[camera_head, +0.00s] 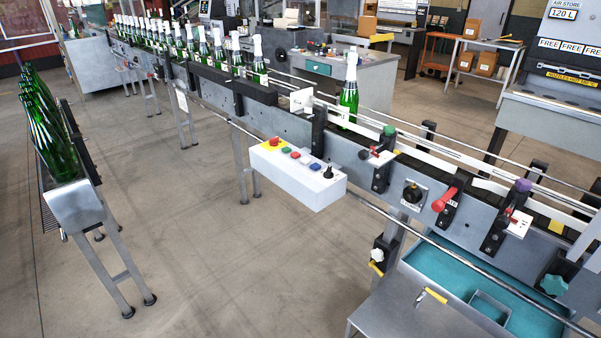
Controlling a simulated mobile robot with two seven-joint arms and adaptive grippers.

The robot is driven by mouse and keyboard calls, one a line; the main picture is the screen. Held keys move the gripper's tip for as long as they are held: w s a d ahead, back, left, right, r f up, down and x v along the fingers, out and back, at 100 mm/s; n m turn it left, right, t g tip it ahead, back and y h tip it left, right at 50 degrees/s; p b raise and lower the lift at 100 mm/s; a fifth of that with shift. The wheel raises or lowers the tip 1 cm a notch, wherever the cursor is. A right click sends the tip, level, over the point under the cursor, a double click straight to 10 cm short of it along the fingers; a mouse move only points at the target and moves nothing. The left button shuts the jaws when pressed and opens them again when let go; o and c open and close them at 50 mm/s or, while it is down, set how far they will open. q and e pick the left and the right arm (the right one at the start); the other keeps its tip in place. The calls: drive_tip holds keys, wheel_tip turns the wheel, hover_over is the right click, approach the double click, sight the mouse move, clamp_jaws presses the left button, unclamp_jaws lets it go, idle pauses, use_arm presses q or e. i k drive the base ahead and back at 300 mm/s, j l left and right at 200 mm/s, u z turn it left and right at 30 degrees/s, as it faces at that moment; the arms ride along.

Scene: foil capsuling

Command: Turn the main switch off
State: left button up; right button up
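Several switch-like controls show, but no label that I can read marks one as the main switch. A black rotary knob (411,194) sits on a pale labelled plate on the side of the conveyor, left of a red lever handle (445,199). A smaller black knob (328,171) stands on the right end of a white control box (299,188). That box also carries a red button on a yellow plate (273,143) and several coloured buttons. The set position of either knob is too small to tell. Neither of my grippers is in view.
The conveyor (290,122) runs from back left to front right, carrying green bottles. One foil-topped bottle (348,92) stands apart. A guide rod (480,267) and a teal-lined tray (455,283) lie in front. A bottle rack (78,205) stands left. The floor (190,240) between is clear.

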sight(273, 141)
drive_tip(key=i+j+z, duration=0.1)
drive_tip(key=i, duration=0.35)
drive_tip(key=i+j+z, duration=0.1)
drive_tip(key=i+j, duration=0.15)
drive_tip(key=i, duration=0.2)
drive_tip(key=i+j+z, duration=0.15)
drive_tip(key=i, duration=0.3)
